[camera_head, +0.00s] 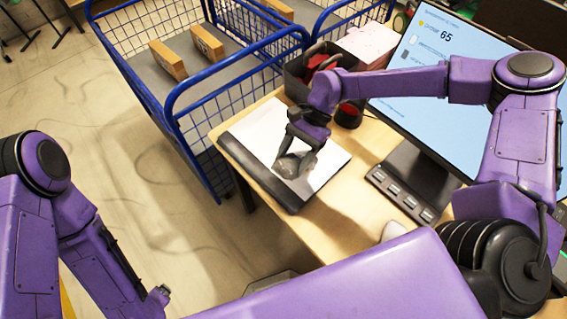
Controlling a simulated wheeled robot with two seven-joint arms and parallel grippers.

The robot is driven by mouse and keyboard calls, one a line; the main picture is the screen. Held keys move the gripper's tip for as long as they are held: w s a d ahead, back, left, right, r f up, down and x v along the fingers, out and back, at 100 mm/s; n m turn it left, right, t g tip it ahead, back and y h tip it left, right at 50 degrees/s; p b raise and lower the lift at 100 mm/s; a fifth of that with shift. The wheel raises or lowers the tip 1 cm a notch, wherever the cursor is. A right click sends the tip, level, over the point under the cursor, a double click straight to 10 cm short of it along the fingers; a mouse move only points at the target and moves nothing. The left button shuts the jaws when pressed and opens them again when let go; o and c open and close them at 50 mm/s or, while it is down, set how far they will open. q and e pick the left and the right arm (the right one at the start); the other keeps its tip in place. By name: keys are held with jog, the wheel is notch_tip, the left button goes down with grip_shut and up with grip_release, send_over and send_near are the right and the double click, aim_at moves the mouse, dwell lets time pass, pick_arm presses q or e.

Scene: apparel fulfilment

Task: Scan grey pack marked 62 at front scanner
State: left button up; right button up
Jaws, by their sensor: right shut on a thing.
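My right gripper (299,145) reaches down over the flat pad (256,132) near the table's left corner. It is shut on a grey pack (291,166), which is low over the pad or touching it; I cannot tell which. The pack looks dark and crumpled, and no number on it can be read. The pad has a white top and a black front edge; I take it for the front scanner. My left gripper (158,296) is low at the lower left, away from the table, and its jaws are not clear.
A monitor (450,45) shows "65". A black base with buttons (405,190) stands in front of it. A black bin (296,83) with red contents and a pink pack (368,42) are behind. Blue wire carts (180,95) with brown boxes (207,44) border the table's left.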

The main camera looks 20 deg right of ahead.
jog(key=shift+w+d+f, duration=0.4)
jog(key=shift+w+d, duration=0.15)
jog(key=shift+d, duration=0.25)
jog(key=shift+s, duration=0.1)
jog(key=s+a+r+p, duration=0.4)
jog(key=s+a+r, duration=0.2)
jog(key=a+r, duration=0.1)
jog(key=shift+s+a+r+p, duration=0.15)
jog(key=shift+s+r+p, duration=0.15)
jog(key=shift+r, duration=0.25)
